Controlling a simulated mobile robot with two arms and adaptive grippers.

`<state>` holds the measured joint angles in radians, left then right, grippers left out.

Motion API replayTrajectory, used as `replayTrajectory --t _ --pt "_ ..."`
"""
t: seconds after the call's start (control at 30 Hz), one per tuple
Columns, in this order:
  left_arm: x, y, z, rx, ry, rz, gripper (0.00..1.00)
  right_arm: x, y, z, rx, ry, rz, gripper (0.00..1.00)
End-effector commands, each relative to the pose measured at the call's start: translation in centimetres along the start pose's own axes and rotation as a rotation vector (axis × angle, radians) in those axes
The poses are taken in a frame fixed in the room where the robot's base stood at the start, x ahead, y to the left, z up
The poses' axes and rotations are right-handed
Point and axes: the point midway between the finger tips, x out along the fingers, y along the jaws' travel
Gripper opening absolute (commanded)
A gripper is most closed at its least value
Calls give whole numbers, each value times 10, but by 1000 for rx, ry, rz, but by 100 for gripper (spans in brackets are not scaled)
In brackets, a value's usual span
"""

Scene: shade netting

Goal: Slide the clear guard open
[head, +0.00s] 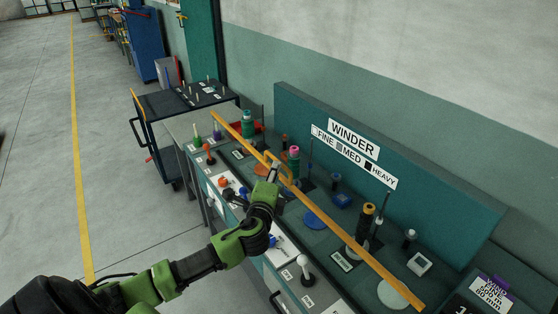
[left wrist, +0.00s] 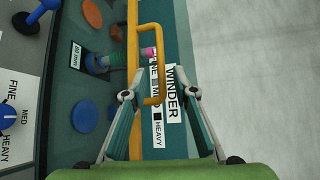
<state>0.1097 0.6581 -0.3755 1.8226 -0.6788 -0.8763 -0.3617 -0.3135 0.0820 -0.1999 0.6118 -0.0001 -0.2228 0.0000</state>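The guard shows as a long yellow-orange bar (head: 345,236) running diagonally above the bench. Its clear panel cannot be made out. A yellow-orange loop handle (left wrist: 161,60) stands off the bar (left wrist: 132,60) in the left wrist view. My left gripper (head: 272,174) is at this handle in the head view, partly covering it. In the left wrist view my left gripper (left wrist: 160,94) is open, with one finger on each side of the handle's near end. The fingers look apart from the handle, though depth is hard to judge. My right gripper is not in view.
Behind the bar stand spools on posts, including a pink-topped green one (head: 294,162) and a black-and-orange one (head: 364,224). A teal backboard (head: 440,215) carries the WINDER sign (head: 353,139). A dark cart (head: 190,97) stands beyond.

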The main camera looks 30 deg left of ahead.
Motion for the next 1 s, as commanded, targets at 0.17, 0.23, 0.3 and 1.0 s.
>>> replayTrajectory --t 0.17,0.23,0.3,1.0 --pt "29 -2 0 0 -1 0 26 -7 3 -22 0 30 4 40" --pt "40 -2 0 1 -1 0 26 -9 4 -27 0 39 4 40" --pt "49 -2 0 0 -1 0 26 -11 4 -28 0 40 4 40" --pt "71 1 0 0 1 1 3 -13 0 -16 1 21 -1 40"
